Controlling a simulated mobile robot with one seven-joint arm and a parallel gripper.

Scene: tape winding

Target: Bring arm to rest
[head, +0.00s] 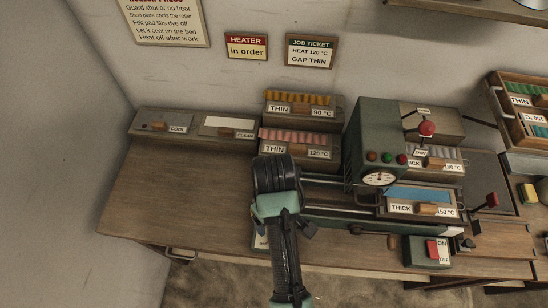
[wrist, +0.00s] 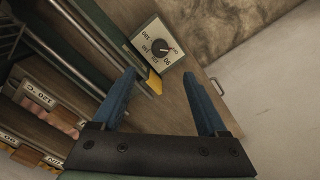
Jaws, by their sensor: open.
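My arm reaches over the workbench (head: 165,205) in the head view, and its links cover part of the bench front. My gripper shows in the wrist view (wrist: 164,100) with its two blue fingers apart and nothing between them. Beyond the fingertips is a white dial plate (wrist: 160,45) with a black knob, set by the bench front. The fingers are apart from the dial.
The green press (head: 375,145) with a gauge and red-knobbed levers stands right of my arm. Labelled drawers (head: 300,146) with coloured tapes stand behind it. A red switch (head: 432,249) sits at the front right. The bench's left part is clear.

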